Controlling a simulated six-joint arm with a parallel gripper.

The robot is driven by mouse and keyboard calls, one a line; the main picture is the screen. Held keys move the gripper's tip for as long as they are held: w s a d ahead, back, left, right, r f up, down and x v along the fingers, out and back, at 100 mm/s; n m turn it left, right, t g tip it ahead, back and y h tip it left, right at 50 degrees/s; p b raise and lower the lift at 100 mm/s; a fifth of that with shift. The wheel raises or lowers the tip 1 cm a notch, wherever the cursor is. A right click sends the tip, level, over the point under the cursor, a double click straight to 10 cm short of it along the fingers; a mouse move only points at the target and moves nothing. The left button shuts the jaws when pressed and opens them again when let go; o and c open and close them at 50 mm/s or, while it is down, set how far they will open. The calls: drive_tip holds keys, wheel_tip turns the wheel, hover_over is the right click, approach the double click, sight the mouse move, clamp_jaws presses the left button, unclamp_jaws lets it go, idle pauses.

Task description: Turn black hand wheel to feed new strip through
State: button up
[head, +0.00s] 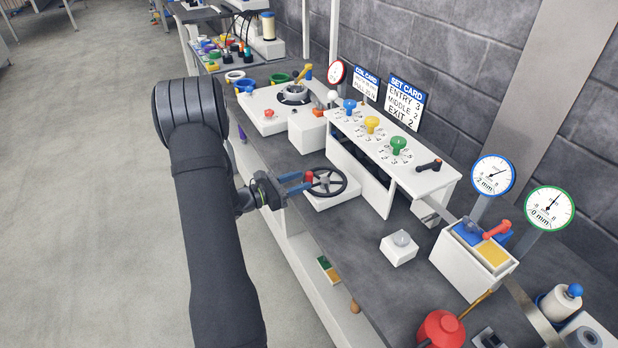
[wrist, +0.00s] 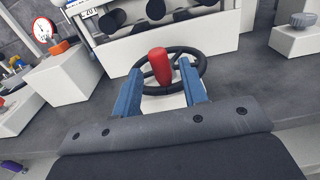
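The black hand wheel (head: 345,183) lies on a white block on the grey bench, with an upright red handle (head: 309,176) near its rim. In the wrist view the wheel (wrist: 204,67) shows behind the red handle (wrist: 160,66). My gripper (head: 304,181) reaches in from the left, its two blue fingers at the wheel's near side. The wrist view shows my gripper (wrist: 160,78) open, with the handle between the fingertips and a visible gap on each side.
A white panel with blue, yellow and green knobs (head: 371,124) stands just behind the wheel. A small white block with a grey button (head: 400,245) lies to the right. A white box with a red lever (head: 470,270) stands farther right. Open floor lies left of the bench.

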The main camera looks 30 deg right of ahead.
sight(318, 191)
drive_tip(key=shift+d, duration=1.95)
clamp_jaws()
drive_tip(key=shift+s+t, duration=0.15)
drive_tip(key=shift+t, duration=0.15)
drive_tip(key=n+t, duration=0.1)
drive_tip(key=s+n+t, duration=0.1)
drive_tip(key=t, duration=0.1)
drive_tip(key=n+t, duration=0.1)
drive_tip(key=t, duration=0.1)
drive_tip(key=shift+s+d+n+y, duration=0.1)
drive_tip(key=shift+s+n+y, duration=0.2)
drive_tip(key=shift+y, duration=0.1)
drive_tip(key=shift+s+d+n+t+y, duration=0.15)
drive_tip(key=shift+s+n+t+y, duration=0.1)
drive_tip(key=shift+n+t+y, duration=0.5)
drive_tip(key=shift+s+d+n+t+y, duration=0.2)
drive_tip(key=shift+n+t, duration=0.4)
drive_tip(key=shift+t, duration=0.45)
drive_tip(key=shift+s+d+n+t+y, duration=0.1)
drive_tip(key=shift+s+n+t+y, duration=0.2)
drive_tip(key=shift+n+t+y, duration=0.45)
drive_tip(key=shift+t, duration=0.45)
unclamp_jaws()
